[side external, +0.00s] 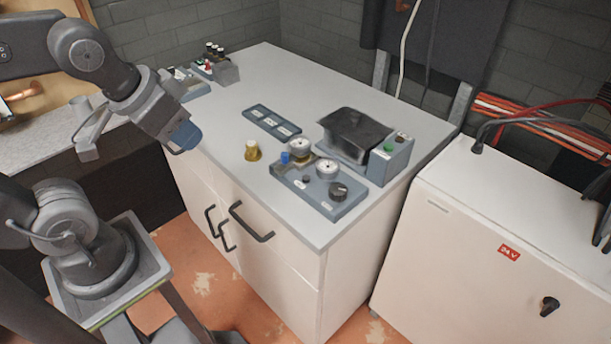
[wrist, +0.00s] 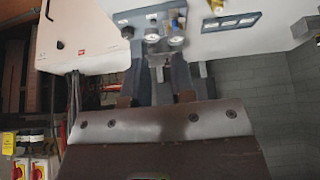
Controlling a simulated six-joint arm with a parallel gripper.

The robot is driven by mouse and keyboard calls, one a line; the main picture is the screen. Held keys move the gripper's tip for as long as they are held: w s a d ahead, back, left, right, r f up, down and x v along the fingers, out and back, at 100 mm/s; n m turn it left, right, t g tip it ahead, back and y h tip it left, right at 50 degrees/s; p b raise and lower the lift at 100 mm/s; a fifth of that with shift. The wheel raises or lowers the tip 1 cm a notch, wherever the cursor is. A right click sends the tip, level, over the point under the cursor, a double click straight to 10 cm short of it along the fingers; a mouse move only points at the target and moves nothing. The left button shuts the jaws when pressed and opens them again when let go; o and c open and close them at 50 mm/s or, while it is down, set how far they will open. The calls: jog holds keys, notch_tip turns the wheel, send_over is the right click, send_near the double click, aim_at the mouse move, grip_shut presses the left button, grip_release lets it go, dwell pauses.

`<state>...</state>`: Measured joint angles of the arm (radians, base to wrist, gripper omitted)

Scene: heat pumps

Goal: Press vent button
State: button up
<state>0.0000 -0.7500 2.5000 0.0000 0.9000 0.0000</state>
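A grey-blue box (side external: 391,162) on the counter's right side bears a green button (side external: 388,149) and a darker button (side external: 401,137). Their labels are unreadable, so I cannot tell which is the vent button. In front of it lies a gauge panel (side external: 345,207) with two round dials, a blue knob (side external: 285,157), a black knob (side external: 338,190) and a small dark button (side external: 305,179). The panel also shows in the wrist view (wrist: 130,18). My gripper (side external: 187,136) hangs in the air left of the counter, well apart from both. In the wrist view its fingers (wrist: 160,68) stand apart with nothing between.
A black-topped unit (side external: 354,135) adjoins the button box. A blue tray (side external: 272,123) and a brass fitting (side external: 253,151) lie nearer the middle. Small bottles (side external: 214,50) stand at the back left. A white cabinet marked 24 V (side external: 440,238) stands at right.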

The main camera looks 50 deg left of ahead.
grip_shut()
dwell(1.4)
